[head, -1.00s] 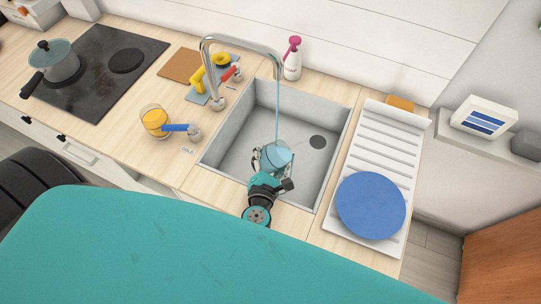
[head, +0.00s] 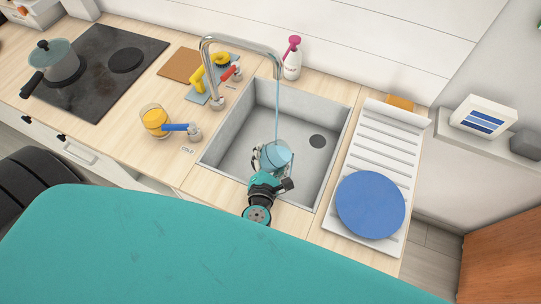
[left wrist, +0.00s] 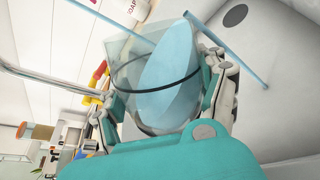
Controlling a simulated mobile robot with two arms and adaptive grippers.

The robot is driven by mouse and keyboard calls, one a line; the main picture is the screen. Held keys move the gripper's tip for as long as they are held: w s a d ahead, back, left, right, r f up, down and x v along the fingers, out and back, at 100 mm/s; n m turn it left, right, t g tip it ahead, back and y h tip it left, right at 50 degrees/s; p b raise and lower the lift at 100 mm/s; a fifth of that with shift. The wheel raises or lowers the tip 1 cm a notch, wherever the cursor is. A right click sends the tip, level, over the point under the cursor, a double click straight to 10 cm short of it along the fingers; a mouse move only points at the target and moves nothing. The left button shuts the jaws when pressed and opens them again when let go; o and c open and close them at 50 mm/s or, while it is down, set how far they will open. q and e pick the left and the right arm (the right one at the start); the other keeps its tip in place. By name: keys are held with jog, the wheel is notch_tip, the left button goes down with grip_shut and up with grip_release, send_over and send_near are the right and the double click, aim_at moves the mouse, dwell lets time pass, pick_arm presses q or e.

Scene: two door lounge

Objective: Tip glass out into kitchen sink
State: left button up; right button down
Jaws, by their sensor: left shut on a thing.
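The clear glass (head: 277,156) has light blue water in it and is held over the near part of the grey kitchen sink (head: 234,139). My left gripper (head: 266,160) is shut around the glass. In the left wrist view the glass (left wrist: 150,75) sits between the fingers (left wrist: 162,100), with a dark band around it and the water slanted inside. A thin blue stream (head: 277,110) runs from the faucet (head: 241,44) down to the glass; I cannot tell whether it enters it or passes beside it. My right gripper is not in view.
A blue-handled tap marked COLD (head: 185,128) and a yellow drink glass (head: 154,120) stand left of the sink. A soap bottle (head: 292,62) stands behind it. A drying rack (head: 378,150) with a blue plate (head: 370,205) is on the right. The drain (head: 318,141) is clear.

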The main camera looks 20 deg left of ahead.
pick_arm(q)
jog(key=shift+m+p, duration=0.3)
jog(key=shift+p, duration=0.55)
jog(key=shift+f+m+p, duration=0.15)
jog(key=shift+m+p, duration=0.15)
jog(key=shift+p, duration=0.1)
jog(key=shift+g+y, duration=0.3)
dwell(0.4)
jog(key=shift+p, duration=0.3)
jog(key=shift+f+m, duration=0.1)
jog(key=shift+m, duration=0.2)
jog(key=shift+f+m, duration=0.25)
jog(key=shift+m, duration=0.05)
jog(key=shift+r+g+y, duration=0.15)
jog(key=shift+g+y, duration=0.15)
dwell(0.7)
jog(key=shift+w+d+r+m, duration=0.1)
jog(key=shift+r+m, duration=0.2)
jog(key=shift+m, duration=0.3)
